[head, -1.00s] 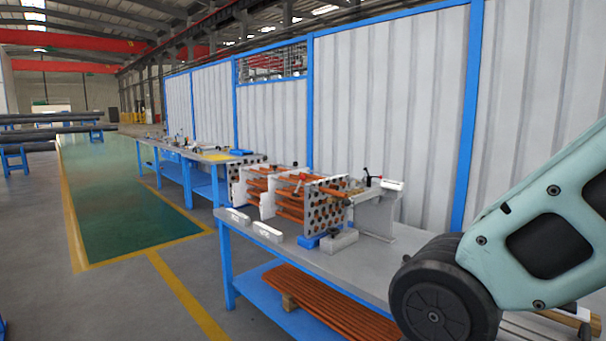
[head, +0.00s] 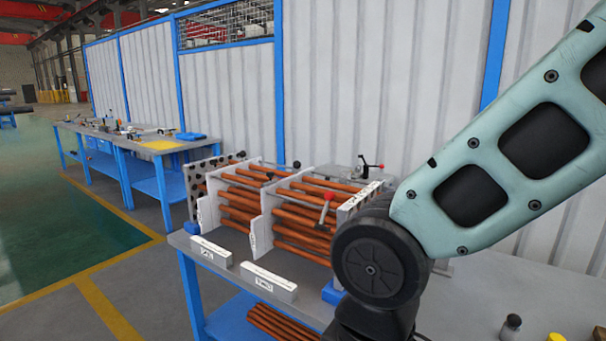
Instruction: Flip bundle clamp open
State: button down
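A bundle of copper-coloured tubes (head: 298,236) lies through upright pale plates (head: 262,222) on the workbench in the head view. A grey lever with a black ball knob (head: 297,165) lies over the top of the bundle. Another grey lever with a red ball end (head: 329,196) is at its right part. I cannot tell which of these is the bundle clamp. My arm covers the bundle's right end. My gripper is not in view.
The grey workbench (head: 480,296) has a blue frame. Two pale labelled blocks (head: 268,283) lie along its front edge. A small dark-topped bottle (head: 510,328) stands at the lower right. More tubes (head: 275,325) lie on the lower shelf. A ribbed white wall (head: 330,110) stands behind.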

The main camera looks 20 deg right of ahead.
aim_at(330, 196)
jog(key=i+j, duration=0.2)
jog(key=i, duration=0.25)
jog(key=i+j, duration=0.2)
jog(key=i, duration=0.25)
